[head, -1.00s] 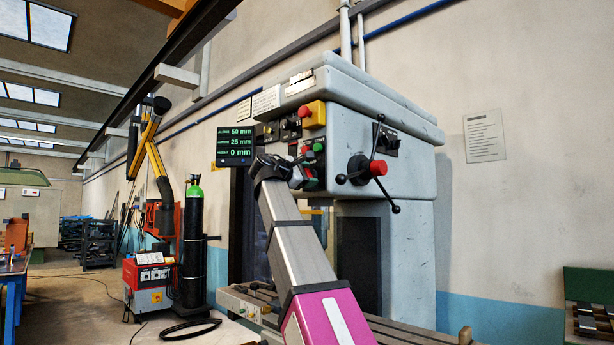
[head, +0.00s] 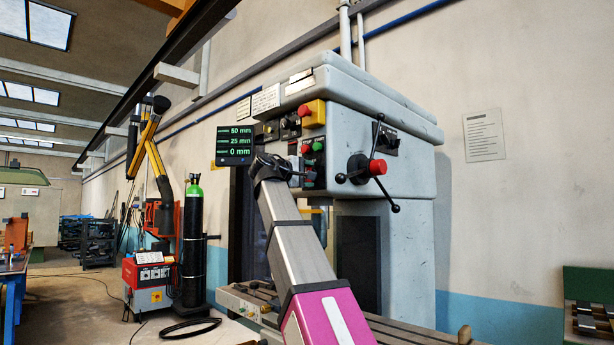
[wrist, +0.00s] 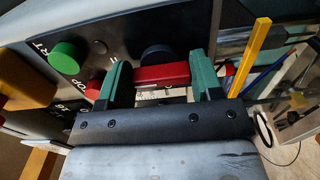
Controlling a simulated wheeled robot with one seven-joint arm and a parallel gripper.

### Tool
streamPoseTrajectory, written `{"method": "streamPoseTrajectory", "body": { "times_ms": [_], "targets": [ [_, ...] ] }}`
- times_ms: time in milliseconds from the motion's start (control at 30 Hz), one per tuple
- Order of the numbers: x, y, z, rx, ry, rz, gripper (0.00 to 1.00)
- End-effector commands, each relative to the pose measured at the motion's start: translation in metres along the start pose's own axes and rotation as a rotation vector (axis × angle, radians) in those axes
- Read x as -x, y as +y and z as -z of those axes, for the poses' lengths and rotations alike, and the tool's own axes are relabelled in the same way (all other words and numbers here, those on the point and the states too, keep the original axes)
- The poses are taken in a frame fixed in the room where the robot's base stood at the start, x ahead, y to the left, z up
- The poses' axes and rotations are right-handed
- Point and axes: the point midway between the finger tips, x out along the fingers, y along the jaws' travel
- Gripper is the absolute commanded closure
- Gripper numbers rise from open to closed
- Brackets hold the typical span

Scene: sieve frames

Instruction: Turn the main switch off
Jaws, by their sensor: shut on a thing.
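The main switch's red handle (wrist: 162,75) shows in the wrist view, lying crosswise over a dark round base (wrist: 157,54). My gripper (wrist: 162,80) has its two green fingers on either side of the red handle and is shut on it. In the head view my gripper (head: 292,170) is at the front of the grey machine (head: 372,150), just below the button panel. There the switch is hidden behind my gripper and wrist.
A green start button (wrist: 68,57) and a partly hidden red stop button (wrist: 93,85) sit left of my fingers. A red emergency button (head: 305,111) on a yellow box is above. A three-armed handwheel (head: 367,168) stands out to the right. A display (head: 236,145) is at left.

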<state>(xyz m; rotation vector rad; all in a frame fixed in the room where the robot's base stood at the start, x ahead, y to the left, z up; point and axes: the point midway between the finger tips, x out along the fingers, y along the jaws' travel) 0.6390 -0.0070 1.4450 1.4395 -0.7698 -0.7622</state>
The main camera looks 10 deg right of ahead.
Motion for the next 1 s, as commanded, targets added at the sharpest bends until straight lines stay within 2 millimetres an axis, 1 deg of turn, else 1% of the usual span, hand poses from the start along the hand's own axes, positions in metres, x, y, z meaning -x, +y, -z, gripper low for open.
{"method": "streamPoseTrajectory", "body": {
  "times_ms": [400, 433, 467, 500, 833, 933, 1000],
  "targets": [
    [0.0, -0.001, -0.001, -0.009, -0.001, 0.002, 0.64],
    [0.0, -0.001, -0.001, -0.009, -0.001, 0.002, 0.31],
    [0.0, -0.001, -0.001, -0.009, -0.001, 0.002, 0.21],
    [0.0, -0.001, -0.001, -0.008, -0.001, 0.002, 0.15],
    [0.003, -0.001, 0.0, -0.007, 0.0, 0.001, 0.15],
    [0.011, -0.001, 0.0, -0.007, 0.002, 0.001, 0.15],
    [0.019, -0.001, 0.0, -0.007, 0.002, 0.0, 0.15]
  ]
}}
